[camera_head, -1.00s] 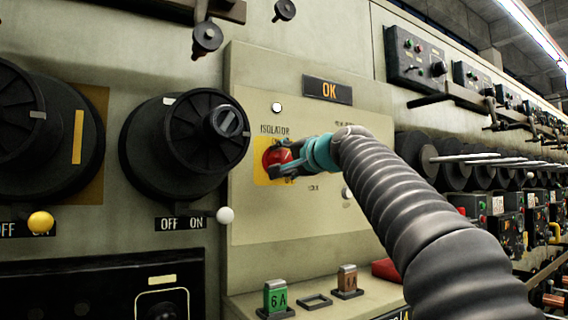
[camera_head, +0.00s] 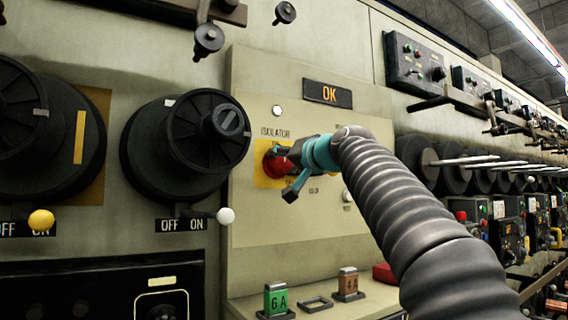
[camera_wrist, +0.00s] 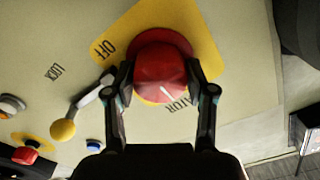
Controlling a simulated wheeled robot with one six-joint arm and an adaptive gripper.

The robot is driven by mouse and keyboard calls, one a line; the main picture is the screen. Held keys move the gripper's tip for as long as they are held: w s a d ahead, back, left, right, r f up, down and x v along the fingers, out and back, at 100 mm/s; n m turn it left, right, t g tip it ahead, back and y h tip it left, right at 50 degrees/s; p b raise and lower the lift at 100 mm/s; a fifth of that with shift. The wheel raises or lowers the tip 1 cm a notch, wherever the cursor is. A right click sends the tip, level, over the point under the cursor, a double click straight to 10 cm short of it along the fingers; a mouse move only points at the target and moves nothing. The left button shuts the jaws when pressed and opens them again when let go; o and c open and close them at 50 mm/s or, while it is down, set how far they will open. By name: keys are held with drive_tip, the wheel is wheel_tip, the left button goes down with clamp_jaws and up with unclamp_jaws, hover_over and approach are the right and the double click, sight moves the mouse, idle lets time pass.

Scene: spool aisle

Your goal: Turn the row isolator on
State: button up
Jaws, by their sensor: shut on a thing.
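The row isolator is a round red knob (camera_head: 270,161) on a yellow plate (camera_head: 261,178), under the word ISOLATOR on a beige panel (camera_head: 290,225). In the wrist view the knob (camera_wrist: 161,75) sits between the two fingers of my gripper (camera_wrist: 162,92), which is shut on it. A white pointer line on the knob slants towards the lower right of that view. The word OFF shows on the plate's upper left there; no ON word is visible. In the head view my gripper (camera_head: 288,168) partly hides the knob and plate.
A small lever with a yellow ball (camera_wrist: 63,129) lies close to the left finger, near the word LOCK. An OK sign (camera_head: 328,92) is above. Green (camera_head: 277,299) and brown (camera_head: 348,282) 6A and 4A blocks stand on the ledge below. A black handwheel (camera_head: 178,150) is at the left.

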drive_tip(key=shift+f, duration=0.1)
drive_tip(key=o, duration=1.2)
drive_tip(key=shift+c, duration=0.2)
drive_tip(key=shift+s+d, duration=0.3)
drive_tip(key=shift+s, duration=0.2)
drive_tip(key=v, duration=1)
drive_tip(key=shift+s+d, duration=0.3)
